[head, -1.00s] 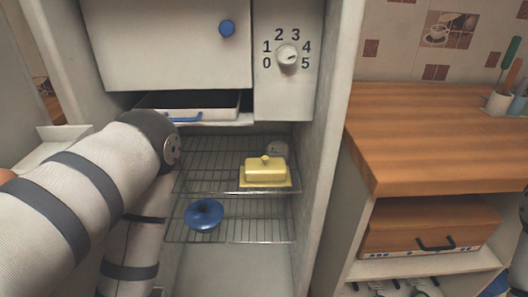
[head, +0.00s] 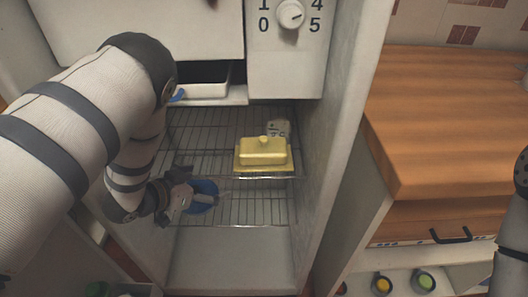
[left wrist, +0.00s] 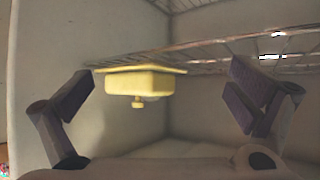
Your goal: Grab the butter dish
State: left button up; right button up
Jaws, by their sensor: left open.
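The yellow butter dish (head: 263,152), lidded with a small knob, sits on the upper wire shelf inside the fridge. My left gripper (head: 203,198) is at the fridge opening, lower than the dish and to its left, in front of the blue dish. It is open and empty. In the left wrist view the butter dish (left wrist: 138,83) appears upside down, between the spread fingers (left wrist: 163,76) in the picture but farther away, not touched. My right gripper is out of view; only part of my right arm shows at the right edge.
A blue round dish (head: 204,190) is on the lower wire shelf, partly hidden by my left gripper. A small pale item (head: 278,128) stands behind the butter dish. The fridge's right wall (head: 335,130) is close by. A wooden counter (head: 455,115) is at right.

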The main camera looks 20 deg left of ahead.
aim_at(261, 141)
pick_arm(q)
jog(key=w+d+r+m+h, duration=0.35)
jog(key=w+r+h, duration=0.25)
jog(key=r, duration=0.2)
jog(key=shift+m, duration=0.35)
jog(key=x, duration=0.3)
jog(key=b+x, duration=0.1)
jog(key=x, duration=0.6)
jog(key=shift+w+a+f+b, duration=0.25)
jog(key=shift+w+f+b, duration=0.1)
jog(key=shift+b, duration=0.05)
jog(key=shift+w+d+t+y, duration=0.2)
jog(key=shift+w+t+y, duration=0.1)
jog(key=shift+w, duration=0.05)
jog(key=shift+s, duration=0.1)
grip_shut()
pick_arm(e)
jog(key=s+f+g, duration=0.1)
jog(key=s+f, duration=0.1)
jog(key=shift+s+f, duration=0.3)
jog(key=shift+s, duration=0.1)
